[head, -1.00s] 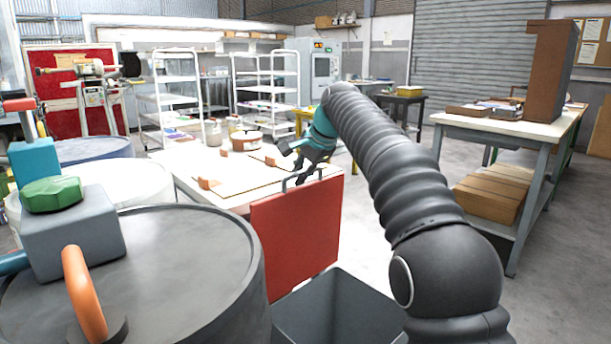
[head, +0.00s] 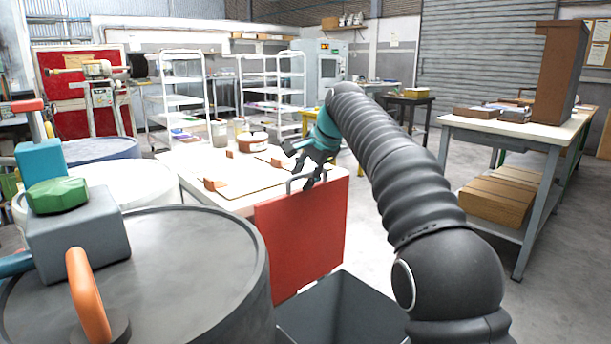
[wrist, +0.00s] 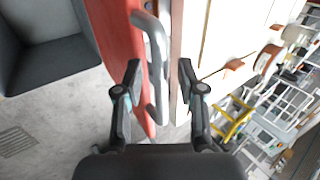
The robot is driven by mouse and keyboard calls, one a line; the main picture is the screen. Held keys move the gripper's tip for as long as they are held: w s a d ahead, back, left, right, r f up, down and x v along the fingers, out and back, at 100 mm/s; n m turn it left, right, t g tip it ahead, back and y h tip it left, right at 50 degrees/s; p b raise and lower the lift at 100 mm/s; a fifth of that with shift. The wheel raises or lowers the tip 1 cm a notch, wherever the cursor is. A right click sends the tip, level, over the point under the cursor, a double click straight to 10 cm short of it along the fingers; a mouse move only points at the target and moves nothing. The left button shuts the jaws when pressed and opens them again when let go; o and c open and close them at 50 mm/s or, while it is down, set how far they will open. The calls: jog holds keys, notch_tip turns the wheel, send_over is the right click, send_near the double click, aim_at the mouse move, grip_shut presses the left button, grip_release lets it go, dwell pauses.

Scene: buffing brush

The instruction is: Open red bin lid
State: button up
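The red bin lid (head: 300,238) stands upright, raised at the far edge of the dark grey bin (head: 340,310), whose top is uncovered. A grey bar handle (head: 293,183) is at the lid's top edge. My gripper (head: 298,168) is at the handle, above the lid. In the wrist view my gripper (wrist: 158,80) is open, with the handle (wrist: 153,50) showing between its two fingers and the red lid (wrist: 115,35) to the left. A gap shows on the right side of the handle; I cannot tell whether the left finger touches it.
A large grey drum (head: 150,270) stands left of the bin. A white-topped table (head: 235,180) with boards is close behind the lid. A workbench (head: 520,130) stands at the right. Open floor (head: 405,195) lies between table and workbench.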

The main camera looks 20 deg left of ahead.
jog(key=v, duration=1.2)
jog(key=shift+w, duration=0.1)
notch_tip(320, 180, down, 8)
jog(key=w+n+h, duration=0.1)
jog(key=w+n, duration=0.2)
jog(key=n, duration=0.1)
jog(key=s+d+f+n+h, duration=0.1)
jog(key=s+d+f+n, duration=0.1)
jog(key=s+d+f, duration=0.4)
jog(key=s+d+f+h, duration=0.1)
jog(key=s+d+f, duration=0.3)
jog(key=s+d, duration=0.4)
jog(key=s+d+f+t+h, duration=0.1)
jog(key=s+d+f, duration=0.3)
jog(key=s+d, duration=0.4)
jog(key=s+d+f+h, duration=0.1)
jog(key=s+d+f, duration=0.3)
jog(key=s, duration=1.3)
jog(key=shift+d+f+n+t+h, duration=0.2)
jog(key=shift+d+n+t+h, duration=0.15)
jog(key=shift+d, duration=1.9)
